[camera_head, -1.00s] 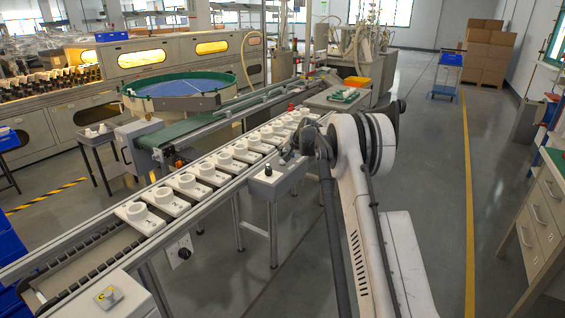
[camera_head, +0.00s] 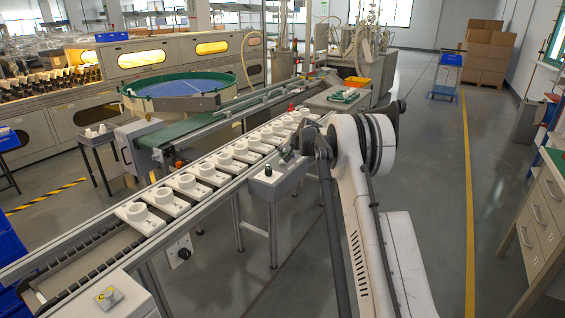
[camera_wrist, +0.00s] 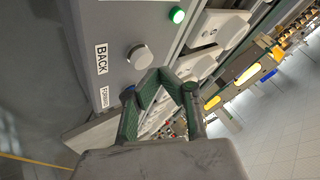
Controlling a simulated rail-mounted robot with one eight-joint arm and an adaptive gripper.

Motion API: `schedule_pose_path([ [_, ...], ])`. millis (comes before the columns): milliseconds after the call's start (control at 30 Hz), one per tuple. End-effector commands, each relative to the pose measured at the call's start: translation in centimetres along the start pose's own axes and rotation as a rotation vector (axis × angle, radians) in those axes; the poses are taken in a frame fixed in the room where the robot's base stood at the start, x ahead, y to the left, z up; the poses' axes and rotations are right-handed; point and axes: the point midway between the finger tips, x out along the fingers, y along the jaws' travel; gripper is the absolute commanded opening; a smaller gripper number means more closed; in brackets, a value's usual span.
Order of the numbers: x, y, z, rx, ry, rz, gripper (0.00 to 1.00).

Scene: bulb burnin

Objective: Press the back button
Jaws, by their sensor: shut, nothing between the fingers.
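In the wrist view, a label reading BACK (camera_wrist: 101,60) sits on a grey panel, with a round silver button (camera_wrist: 138,56) beside it. My gripper (camera_wrist: 166,74) is shut and empty. Its green-padded fingertips show just below and to the right of the silver button in the picture; I cannot tell whether they touch it. A second label (camera_wrist: 104,97) is too oblique to read. In the head view, the grey control box (camera_head: 270,188) stands beside the conveyor, and my arm hides part of it. My gripper's fingers are hard to make out there.
A green lit lamp or button (camera_wrist: 177,15) is on the same panel. The conveyor (camera_head: 85,252) carries several white fixtures (camera_head: 186,185) close beside the box. The floor to the right is open.

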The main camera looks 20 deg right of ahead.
Motion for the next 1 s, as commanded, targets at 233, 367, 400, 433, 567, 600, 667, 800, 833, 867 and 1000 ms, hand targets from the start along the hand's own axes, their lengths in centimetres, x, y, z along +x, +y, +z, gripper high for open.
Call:
schedule_pose_path([
  [233, 0.58, 0.42, 0.42, 0.0, 0.0, 0.0, 0.0],
  [367, 0.59, 0.43, 0.43, 0.0, 0.0, 0.0, 0.0],
  [400, 0.57, 0.42, 0.42, 0.0, 0.0, 0.0, 0.0],
  [433, 0.57, 0.42, 0.42, 0.0, 0.0, 0.0, 0.0],
  [567, 0.57, 0.41, 0.42, 0.0, 0.0, 0.0, 0.0],
  [600, 0.57, 0.41, 0.42, 0.0, 0.0, 0.0, 0.0],
  [667, 0.59, 0.43, 0.43, 0.0, 0.0, 0.0, 0.0],
  [800, 0.68, 0.5, 0.5, 0.0, 0.0, 0.0, 0.0],
  [833, 0.71, 0.52, 0.51, 0.0, 0.0, 0.0, 0.0],
  [867, 0.73, 0.53, 0.53, 0.0, 0.0, 0.0, 0.0],
  [1000, 0.83, 0.6, 0.61, 0.0, 0.0, 0.0, 0.0],
])
